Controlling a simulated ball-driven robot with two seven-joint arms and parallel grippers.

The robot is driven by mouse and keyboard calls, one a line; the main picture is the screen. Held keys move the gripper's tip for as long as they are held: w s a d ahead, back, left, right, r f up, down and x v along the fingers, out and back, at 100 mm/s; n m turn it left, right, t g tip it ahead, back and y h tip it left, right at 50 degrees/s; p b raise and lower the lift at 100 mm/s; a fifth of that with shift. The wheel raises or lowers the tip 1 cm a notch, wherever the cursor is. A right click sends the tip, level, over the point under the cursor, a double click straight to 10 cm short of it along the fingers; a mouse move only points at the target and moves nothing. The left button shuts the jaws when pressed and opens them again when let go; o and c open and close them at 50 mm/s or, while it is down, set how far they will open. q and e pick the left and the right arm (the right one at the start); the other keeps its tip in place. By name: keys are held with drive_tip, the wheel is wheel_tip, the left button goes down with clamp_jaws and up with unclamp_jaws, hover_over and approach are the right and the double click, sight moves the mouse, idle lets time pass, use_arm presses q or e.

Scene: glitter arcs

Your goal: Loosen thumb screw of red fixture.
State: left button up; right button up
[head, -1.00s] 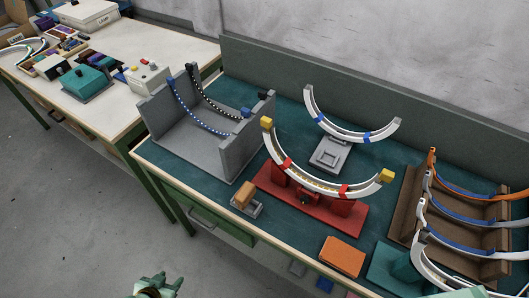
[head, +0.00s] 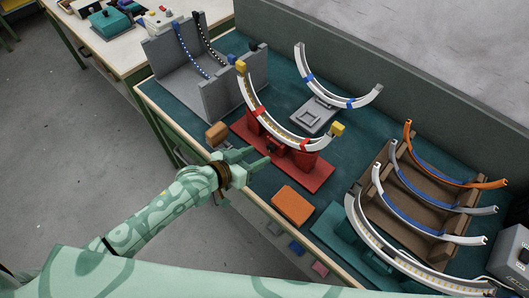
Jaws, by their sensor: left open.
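The red fixture (head: 318,180) stands in the middle of the teal-topped bench. Its two red uprights hold a curved pale arc (head: 258,108) with yellow end blocks and red clamps. A small dark knob, which looks like the thumb screw (head: 274,146), shows low on the fixture's front between the uprights. My left gripper (head: 259,157) is open and empty, with its fingers pointing at the fixture's front near that knob. I cannot tell whether a fingertip touches the fixture. My right gripper is not in view.
A grey stand (head: 222,92) with dotted strips is at the left, and an orange block (head: 293,205) lies in front. A grey fixture (head: 312,117) with a white arc stands behind. A brown rack (head: 387,212) of arcs fills the right.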

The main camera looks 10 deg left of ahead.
sight(269, 149)
use_arm(q)
drive_tip(key=b+x, duration=0.1)
drive_tip(key=x, duration=0.3)
drive_tip(key=shift+w, duration=0.1)
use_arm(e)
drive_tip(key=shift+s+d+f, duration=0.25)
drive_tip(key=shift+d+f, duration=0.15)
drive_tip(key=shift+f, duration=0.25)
use_arm(q)
drive_tip(key=c, duration=1)
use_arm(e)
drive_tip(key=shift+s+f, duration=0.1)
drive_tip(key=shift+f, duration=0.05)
